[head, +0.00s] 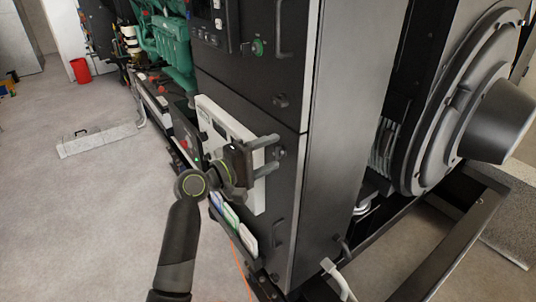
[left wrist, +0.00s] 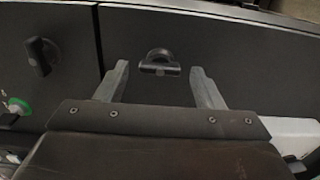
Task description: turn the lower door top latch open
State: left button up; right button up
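The lower door top latch (left wrist: 160,63) is a dark round knob with a bar-shaped grip on the dark lower door (left wrist: 215,45). In the left wrist view it lies between the two finger lines of my left gripper (left wrist: 162,80), slightly beyond the tips. The gripper is open and empty, and no contact with the latch shows. In the head view my left gripper (head: 279,153) faces the cabinet front, its fingers one above the other. The latch is mostly hidden there near the fingertips. My right gripper is not in view.
The upper door has its own latch (head: 281,100), also in the left wrist view (left wrist: 41,56), across the door seam. A white panel (head: 222,122) and colored folders (head: 231,217) are by my left gripper.

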pick_arm(q)
jog(key=b+v, duration=0.5)
jog(key=v, duration=1.2)
jog(key=shift+s+a+b, duration=0.15)
jog(key=shift+b, duration=0.25)
